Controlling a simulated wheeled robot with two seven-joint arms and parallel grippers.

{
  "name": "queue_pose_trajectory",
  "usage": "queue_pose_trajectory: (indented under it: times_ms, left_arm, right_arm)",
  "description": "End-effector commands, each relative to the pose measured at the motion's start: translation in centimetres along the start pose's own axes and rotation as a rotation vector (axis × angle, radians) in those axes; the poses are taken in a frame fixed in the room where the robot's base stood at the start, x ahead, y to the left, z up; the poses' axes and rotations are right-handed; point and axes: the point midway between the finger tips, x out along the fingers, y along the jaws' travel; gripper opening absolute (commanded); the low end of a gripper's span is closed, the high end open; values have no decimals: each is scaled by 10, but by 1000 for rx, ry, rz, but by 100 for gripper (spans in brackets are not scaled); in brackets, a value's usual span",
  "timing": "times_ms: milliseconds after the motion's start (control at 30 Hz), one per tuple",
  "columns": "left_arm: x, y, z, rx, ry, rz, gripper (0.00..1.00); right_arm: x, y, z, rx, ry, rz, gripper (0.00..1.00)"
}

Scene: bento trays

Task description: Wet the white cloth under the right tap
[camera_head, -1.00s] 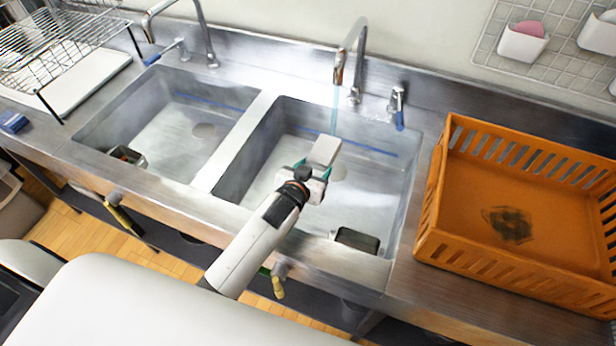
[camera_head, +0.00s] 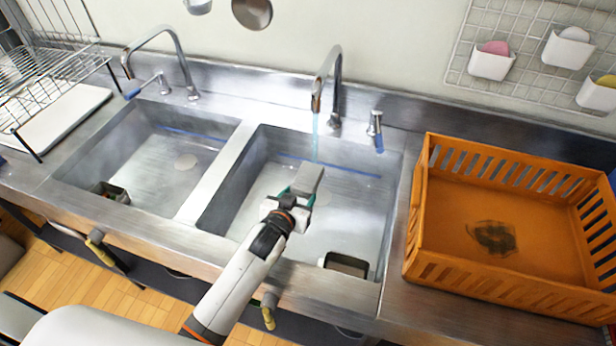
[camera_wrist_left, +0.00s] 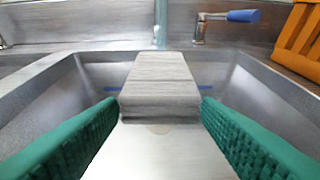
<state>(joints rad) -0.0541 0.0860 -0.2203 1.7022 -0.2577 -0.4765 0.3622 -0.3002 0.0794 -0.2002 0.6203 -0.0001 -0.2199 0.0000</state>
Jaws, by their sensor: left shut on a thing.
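The white cloth (camera_head: 307,180), a folded pale block, is held over the right sink basin (camera_head: 353,214). My left gripper (camera_head: 291,200) is shut on it, and its green fingers flank the cloth's near end. In the left wrist view, the cloth (camera_wrist_left: 160,85) points forward, away from the gripper (camera_wrist_left: 160,120). The right tap (camera_head: 328,85) is running. Its thin blue stream (camera_head: 315,140) comes down by the cloth's far end; in the left wrist view the stream (camera_wrist_left: 160,22) shows just behind it. I cannot tell whether water touches the cloth. My right gripper is not in view.
An orange crate (camera_head: 412,225) stands on the counter to the right. The left basin (camera_head: 150,160) has its own tap (camera_head: 180,65). A lever (camera_head: 376,125) stands right of the right tap. A dish rack (camera_head: 50,85) is at the far left.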

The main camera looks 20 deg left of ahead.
Motion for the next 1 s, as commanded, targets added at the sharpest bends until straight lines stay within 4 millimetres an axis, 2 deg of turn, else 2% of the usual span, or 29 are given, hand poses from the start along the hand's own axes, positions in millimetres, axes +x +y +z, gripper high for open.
queue_pose_trajectory:
  times_ms: [700, 1000]
  left_arm:
    - [-54, 7, -20, 0, 0, 0, 36]
    - [-63, 8, -24, 1, -2, 0, 36]
  right_arm:
    - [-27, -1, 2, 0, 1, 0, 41]
    - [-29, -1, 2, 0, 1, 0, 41]
